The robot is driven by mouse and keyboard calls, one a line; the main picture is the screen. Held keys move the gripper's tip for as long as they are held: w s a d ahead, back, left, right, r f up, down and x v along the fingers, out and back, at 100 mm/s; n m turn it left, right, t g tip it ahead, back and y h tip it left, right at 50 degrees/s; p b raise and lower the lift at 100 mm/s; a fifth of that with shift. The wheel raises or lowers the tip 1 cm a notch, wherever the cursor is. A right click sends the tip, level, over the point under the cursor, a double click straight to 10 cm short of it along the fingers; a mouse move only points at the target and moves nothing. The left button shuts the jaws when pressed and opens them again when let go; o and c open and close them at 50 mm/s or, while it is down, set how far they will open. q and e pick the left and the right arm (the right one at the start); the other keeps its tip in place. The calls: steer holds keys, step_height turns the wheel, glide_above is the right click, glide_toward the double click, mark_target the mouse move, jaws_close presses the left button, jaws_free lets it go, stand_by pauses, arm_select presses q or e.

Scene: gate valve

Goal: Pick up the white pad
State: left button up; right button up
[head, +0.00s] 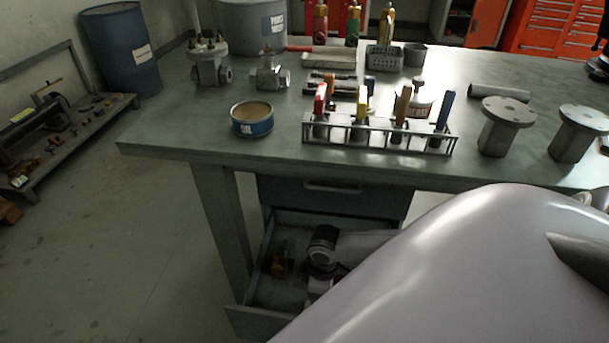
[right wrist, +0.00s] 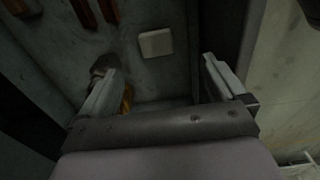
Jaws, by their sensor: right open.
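The white pad (right wrist: 156,43) is a small pale square. In the right wrist view it lies flat on the grey drawer floor, ahead of and between my right fingers. My right gripper (right wrist: 157,66) is open, with nothing between its fingers, and is apart from the pad. In the head view my right arm reaches down into the open drawer (head: 248,270) under the workbench. The pad and the right fingertips are hidden there. My left gripper is not in view.
The drawer walls stand close around my right gripper. Brown pieces (right wrist: 82,12) lie near the pad, and an orange-brown object (head: 281,264) shows in the drawer. Above, the bench (head: 190,130) holds a tool rack (head: 380,142), a round tin (head: 252,122) and metal fittings.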

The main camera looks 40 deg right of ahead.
steer(key=f+b, duration=0.1)
steer(key=f, duration=0.1)
steer(key=f+b, duration=0.2)
steer(key=w+f+b, duration=0.1)
steer(key=f+b, duration=0.1)
steer(key=shift+d+f, duration=0.1)
steer(key=shift+d, duration=0.1)
steer(key=shift+f+b, duration=0.65)
steer(key=shift+f, duration=0.4)
steer(key=f+b, duration=0.2)
steer(key=w+f+b, duration=0.1)
steer(key=f, duration=0.1)
steer(key=shift+a+f, duration=0.1)
steer(key=shift+a, duration=0.3)
steer(key=shift+f, duration=0.45)
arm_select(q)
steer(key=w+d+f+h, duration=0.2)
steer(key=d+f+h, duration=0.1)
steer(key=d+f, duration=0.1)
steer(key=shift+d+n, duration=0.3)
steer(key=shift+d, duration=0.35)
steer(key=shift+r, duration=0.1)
arm_select(e)
steer(key=c, duration=1.1)
